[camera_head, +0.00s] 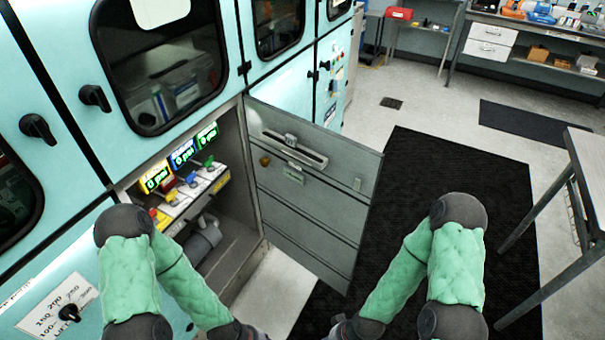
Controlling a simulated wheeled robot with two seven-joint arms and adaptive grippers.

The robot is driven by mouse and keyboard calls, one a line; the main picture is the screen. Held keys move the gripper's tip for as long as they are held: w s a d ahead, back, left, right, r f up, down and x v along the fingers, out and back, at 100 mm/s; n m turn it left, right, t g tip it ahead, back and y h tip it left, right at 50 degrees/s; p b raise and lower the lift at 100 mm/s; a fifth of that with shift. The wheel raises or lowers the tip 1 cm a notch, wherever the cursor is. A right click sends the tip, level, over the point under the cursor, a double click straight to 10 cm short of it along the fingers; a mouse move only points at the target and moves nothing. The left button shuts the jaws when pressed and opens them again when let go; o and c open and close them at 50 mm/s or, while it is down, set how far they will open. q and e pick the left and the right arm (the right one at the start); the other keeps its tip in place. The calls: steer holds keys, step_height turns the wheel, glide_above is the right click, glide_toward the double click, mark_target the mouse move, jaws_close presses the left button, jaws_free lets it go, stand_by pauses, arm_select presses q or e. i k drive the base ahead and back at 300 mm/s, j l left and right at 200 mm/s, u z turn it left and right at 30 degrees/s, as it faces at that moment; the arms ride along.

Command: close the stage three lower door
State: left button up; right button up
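The lower door (310,185) stands open, swung out to the right from its cabinet. Its grey inner face shows, with a slotted bar and small fittings near the top. Inside the open compartment (232,245) are several lit displays (183,155), coloured valve handles and a grey cylinder. My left arm comes in at lower left, in front of the compartment, and my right arm comes in at lower right, over the dark mat. The arms run down to the bottom edge, where the gripper fingers are cut off, so neither gripper's fingers show. Neither arm visibly touches the door.
Teal cabinets with windowed upper doors (165,60) and black knobs line the left. A black mat (450,180) lies on the floor right of the door. A metal table (590,170) stands at the right edge. A workbench (540,30) is at the back.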

mark_target(320, 224)
steer(key=i+l+u, duration=0.2)
steer(key=l+u, duration=0.2)
steer(key=l, duration=0.3)
steer(key=i+l+u, duration=0.1)
steer(key=l+u, duration=0.3)
steer(key=l, duration=0.3)
steer(key=l+u, duration=0.4)
steer(key=l, duration=0.35)
steer(key=i+l+u, duration=0.1)
steer(key=l+u, duration=0.35)
steer(key=l, duration=0.35)
steer(key=l+u, duration=0.4)
steer(key=l, duration=0.35)
steer(key=k+l+u, duration=0.15)
steer(key=l+u, duration=0.3)
steer(key=l, duration=0.35)
steer(key=k+l+z, duration=0.15)
steer(key=l, duration=0.3)
steer(key=l+z, duration=0.15)
steer(key=z, duration=0.25)
steer(key=j+z, duration=0.1)
steer(key=z, duration=0.3)
steer(key=k, duration=0.05)
